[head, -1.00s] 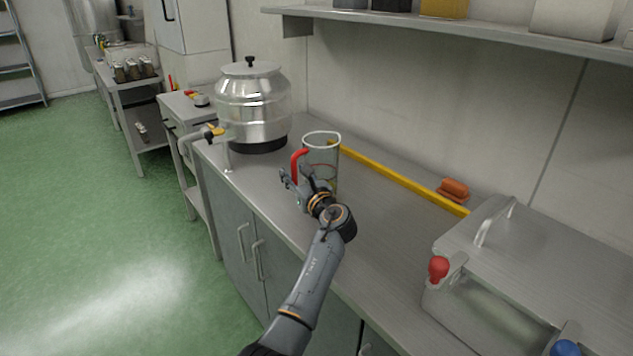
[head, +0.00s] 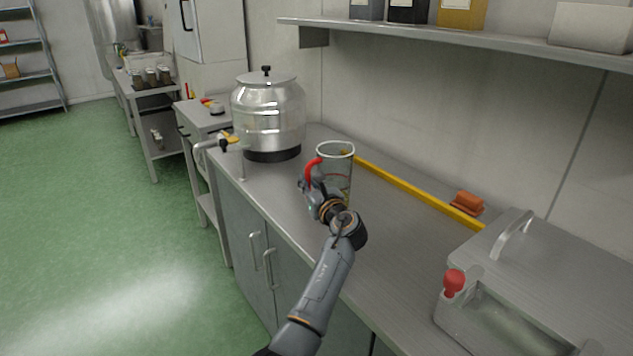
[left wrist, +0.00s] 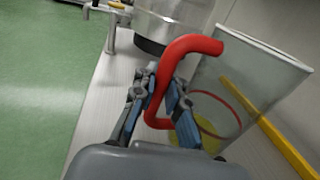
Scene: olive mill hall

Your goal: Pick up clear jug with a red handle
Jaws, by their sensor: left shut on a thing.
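The clear jug (head: 338,160) stands upright on the steel counter, with its red handle (head: 311,171) towards the left. My left gripper (head: 308,188) is at the jug's handle side. In the left wrist view the gripper (left wrist: 160,98) has its fingers on both sides of the red handle (left wrist: 190,46) and is shut on it. The clear jug (left wrist: 245,85) is to the right of the fingers there, tilted in the picture. The gripper hides the jug's lower part in the head view. My right gripper is not in view.
A steel drum with a tap (head: 268,112) stands behind the jug. A yellow bar (head: 415,190) lies along the counter (head: 395,250) to the right. An orange brush (head: 467,202) lies by the wall. A steel box with a red knob (head: 540,270) stands at front right.

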